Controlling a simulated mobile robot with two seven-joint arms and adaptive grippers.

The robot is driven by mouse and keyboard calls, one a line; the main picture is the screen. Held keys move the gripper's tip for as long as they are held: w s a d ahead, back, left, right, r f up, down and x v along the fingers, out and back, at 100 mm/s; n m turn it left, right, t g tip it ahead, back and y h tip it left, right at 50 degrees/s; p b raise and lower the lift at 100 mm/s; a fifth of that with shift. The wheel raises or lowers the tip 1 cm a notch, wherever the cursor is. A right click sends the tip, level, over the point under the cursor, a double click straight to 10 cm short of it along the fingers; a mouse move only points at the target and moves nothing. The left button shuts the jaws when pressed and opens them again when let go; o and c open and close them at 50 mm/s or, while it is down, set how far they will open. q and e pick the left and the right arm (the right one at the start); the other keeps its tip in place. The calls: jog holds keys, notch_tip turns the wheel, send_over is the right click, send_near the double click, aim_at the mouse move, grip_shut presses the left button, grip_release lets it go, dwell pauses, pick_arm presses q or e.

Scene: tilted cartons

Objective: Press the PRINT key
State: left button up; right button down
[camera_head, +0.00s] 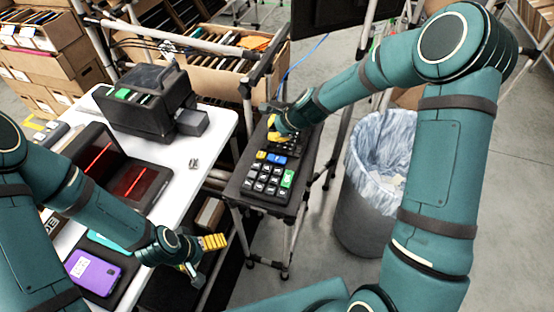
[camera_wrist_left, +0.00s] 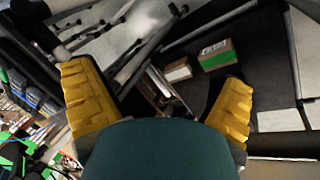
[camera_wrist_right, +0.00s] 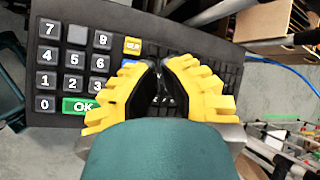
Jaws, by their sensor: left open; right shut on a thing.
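A black keypad (camera_head: 255,185) with a small keyboard part lies on a dark stand. It has pale-lettered number keys, a green OK key (camera_wrist_right: 80,106), a yellow key (camera_wrist_right: 132,45) and a blue key (camera_head: 277,160), partly hidden by a finger in the right wrist view (camera_wrist_right: 127,64). I cannot read the word PRINT on any key. My right gripper (camera_head: 274,135) is over the far keyboard part, beyond the blue key; its yellow fingers are together around something dark (camera_wrist_right: 160,82). Whether they touch keys is unclear. My left gripper (camera_head: 203,256) is open and empty, left of the stand.
A white table (camera_head: 215,135) at left holds a black printer (camera_head: 148,100), a scanner with red lines (camera_head: 130,182) and a purple device (camera_head: 92,271). A lined waste bin (camera_head: 365,215) stands right of the keypad stand. Metal poles and cartons stand behind.

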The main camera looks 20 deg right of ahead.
aim_at(275, 155)
notch_tip(275, 155, down, 7)
jog(key=b, duration=0.5)
jog(key=shift+f+b, duration=0.3)
jog(key=shift+b, duration=0.1)
jog(key=shift+f, duration=0.1)
dwell(0.8)
jog(key=shift+f+b, duration=0.35)
jog(key=shift+b, duration=0.1)
